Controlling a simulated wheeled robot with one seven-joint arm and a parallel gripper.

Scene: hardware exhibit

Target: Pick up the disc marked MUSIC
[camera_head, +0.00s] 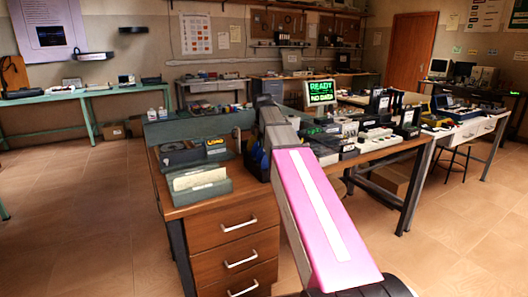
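I cannot make out a disc marked MUSIC; any such lettering is too small to read here. On the near wooden desk (182,211), a grey-green holder (201,190) carries pale upright cards or sleeves. Behind it is a dark box (216,146) with yellow-green lettering that I cannot read surely. My arm, with a pink and white cover, reaches from the bottom right over the desk. My gripper's fingers cannot be made out; the arm hides part of the desk top.
A monitor (320,93) reads READY and NO DATA. Several dark devices stand on the desk's right part. A drawer unit (238,255) is under its near left end. A green bench (72,94) stands far left, a stool (456,150) right. The left floor is clear.

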